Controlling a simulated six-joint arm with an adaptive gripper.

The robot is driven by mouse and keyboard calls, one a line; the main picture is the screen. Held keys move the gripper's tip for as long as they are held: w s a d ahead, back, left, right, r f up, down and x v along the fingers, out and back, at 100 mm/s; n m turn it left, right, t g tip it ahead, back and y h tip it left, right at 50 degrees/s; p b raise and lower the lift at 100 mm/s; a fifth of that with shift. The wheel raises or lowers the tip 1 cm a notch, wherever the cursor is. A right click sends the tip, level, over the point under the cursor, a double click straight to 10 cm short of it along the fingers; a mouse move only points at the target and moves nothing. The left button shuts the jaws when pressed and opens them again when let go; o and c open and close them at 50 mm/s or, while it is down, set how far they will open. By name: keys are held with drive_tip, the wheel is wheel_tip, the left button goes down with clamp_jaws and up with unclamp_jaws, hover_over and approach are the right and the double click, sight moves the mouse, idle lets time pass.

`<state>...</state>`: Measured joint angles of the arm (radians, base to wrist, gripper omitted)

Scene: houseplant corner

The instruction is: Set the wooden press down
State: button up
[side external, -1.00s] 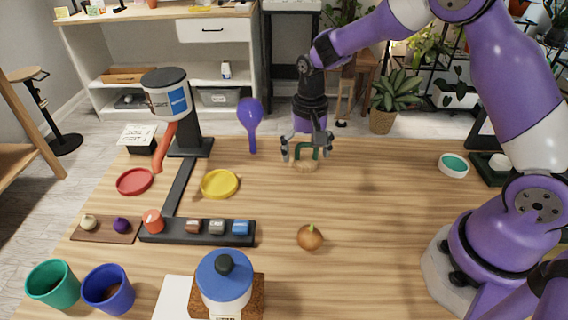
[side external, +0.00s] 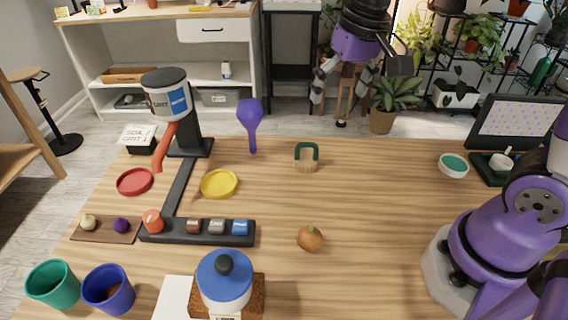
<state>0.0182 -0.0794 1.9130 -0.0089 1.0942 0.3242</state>
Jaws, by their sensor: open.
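The wooden press (side external: 307,165) stands on the table near its back edge, with a pale wooden base and a dark green arched handle on top. Nothing touches it. My gripper (side external: 341,92) is open and empty, raised above and behind the press, a little to its right in the picture. Its fingers are spread wide.
An onion-like bulb (side external: 310,238) sits in front of the press. A yellow dish (side external: 219,184), a red dish (side external: 135,181) and a purple spoon (side external: 250,122) are to the left. A stand holds a grit container (side external: 166,94).

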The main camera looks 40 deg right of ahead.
drive_tip(key=s+n+t, duration=0.3)
drive_tip(key=s, duration=0.6)
drive_tip(key=shift+a+f+n, duration=0.2)
drive_tip(key=shift+f+n, duration=0.15)
drive_tip(key=shift+n, duration=0.05)
